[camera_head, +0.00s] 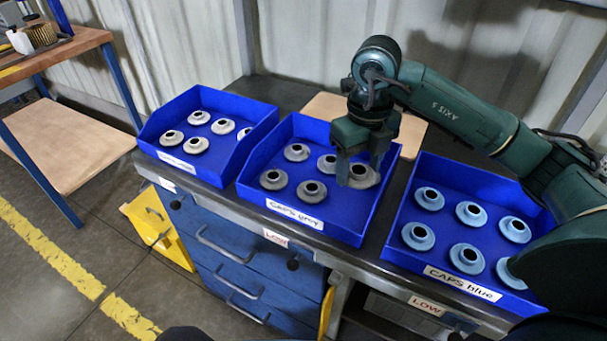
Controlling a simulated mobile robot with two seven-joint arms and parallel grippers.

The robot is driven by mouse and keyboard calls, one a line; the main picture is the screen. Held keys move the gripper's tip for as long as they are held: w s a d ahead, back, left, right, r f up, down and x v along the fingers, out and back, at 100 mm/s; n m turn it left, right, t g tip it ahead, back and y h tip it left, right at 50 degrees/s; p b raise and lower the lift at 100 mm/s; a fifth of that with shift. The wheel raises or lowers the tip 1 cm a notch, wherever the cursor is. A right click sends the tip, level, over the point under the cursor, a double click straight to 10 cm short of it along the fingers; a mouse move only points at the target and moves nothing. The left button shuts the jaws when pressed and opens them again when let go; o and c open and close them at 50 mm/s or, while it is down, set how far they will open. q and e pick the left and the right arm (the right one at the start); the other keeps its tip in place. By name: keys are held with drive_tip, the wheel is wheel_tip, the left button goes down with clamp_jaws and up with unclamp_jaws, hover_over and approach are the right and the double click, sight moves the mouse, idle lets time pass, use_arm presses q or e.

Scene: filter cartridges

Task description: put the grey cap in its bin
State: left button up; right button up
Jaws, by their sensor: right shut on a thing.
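My right gripper (360,172) points down over the right part of the middle blue bin (345,228), whose front label reads as "CAPS grey". It is shut on a grey cap (364,179) with a dark hole in its top. The cap shows at the fingertips, inside the bin's outline; I cannot tell whether it touches the bin floor. Several similar grey caps, such as one at the front (311,191), sit in the left part of this bin. My left gripper is not in view.
A left blue bin (222,165) holds several pale grey caps; its label is unreadable. A right blue bin (398,240), labelled "CAPS blue", holds several blue caps. A tan board (411,136) lies behind the middle bin. A wooden bench (60,55) stands far left.

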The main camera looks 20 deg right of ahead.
sight(348, 213)
drive_tip(key=shift+w+a+f, duration=0.1)
drive_tip(key=shift+w+a, duration=0.05)
wheel_tip(348, 213, down, 10)
drive_tip(key=shift+r, duration=0.2)
drive_tip(key=shift+f, duration=0.25)
drive_tip(key=o, duration=0.9)
drive_tip(key=shift+o, duration=0.2)
drive_tip(key=shift+r, duration=0.1)
drive_tip(key=shift+r, duration=0.25)
wheel_tip(348, 213, up, 12)
drive_tip(key=shift+f, duration=0.15)
